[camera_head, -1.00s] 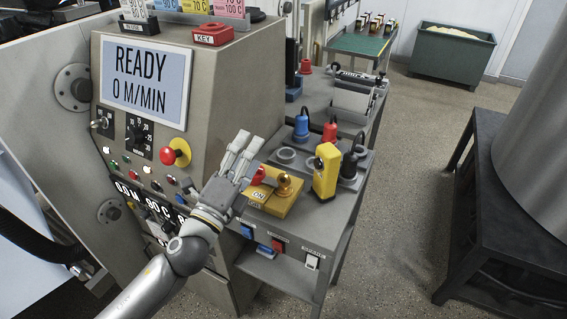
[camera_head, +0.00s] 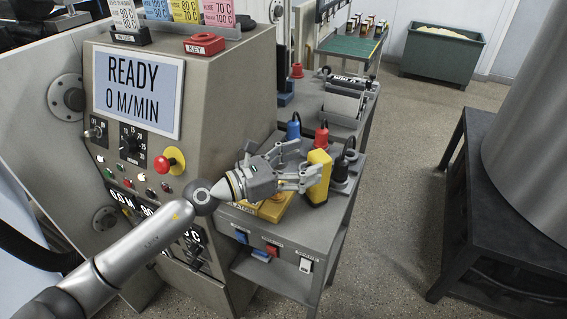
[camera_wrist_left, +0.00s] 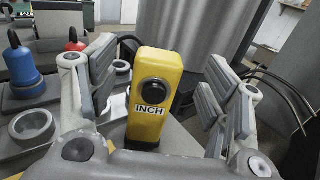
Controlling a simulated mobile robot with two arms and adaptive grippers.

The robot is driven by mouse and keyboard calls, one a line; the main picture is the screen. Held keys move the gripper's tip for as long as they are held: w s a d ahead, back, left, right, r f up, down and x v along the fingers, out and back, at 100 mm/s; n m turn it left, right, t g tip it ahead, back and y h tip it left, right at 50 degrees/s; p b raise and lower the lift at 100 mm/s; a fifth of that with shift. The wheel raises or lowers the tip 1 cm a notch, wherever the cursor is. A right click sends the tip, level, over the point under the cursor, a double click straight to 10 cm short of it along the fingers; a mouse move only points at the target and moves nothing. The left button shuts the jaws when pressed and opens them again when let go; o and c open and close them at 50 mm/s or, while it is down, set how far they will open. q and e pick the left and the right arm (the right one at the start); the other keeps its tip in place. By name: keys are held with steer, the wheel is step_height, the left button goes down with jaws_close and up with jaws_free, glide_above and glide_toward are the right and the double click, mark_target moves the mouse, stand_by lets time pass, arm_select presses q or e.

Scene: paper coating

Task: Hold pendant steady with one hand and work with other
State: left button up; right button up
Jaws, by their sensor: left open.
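The yellow pendant (camera_head: 319,178) stands upright on the grey side cart. In the left wrist view the pendant (camera_wrist_left: 155,95) faces me, with a black round button and an INCH label. My left gripper (camera_head: 302,166) reaches over the cart from the left. Its fingers are open, one on each side of the pendant, with visible gaps to it in the left wrist view (camera_wrist_left: 160,100). My right gripper is in neither view.
A blue plug (camera_head: 293,130) and a red plug (camera_head: 321,136) stand behind the gripper, and a dark one (camera_head: 344,160) beside the pendant. A yellow box (camera_head: 268,209) lies under my left wrist. The machine panel (camera_head: 138,90) reads READY, 0 M/MIN. A black stand (camera_head: 470,235) is at right.

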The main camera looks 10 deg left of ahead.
mark_target(313, 159)
arm_select(q)
steer(key=x, duration=0.5)
steer(key=shift+p, duration=0.3)
steer(key=c, duration=1.2)
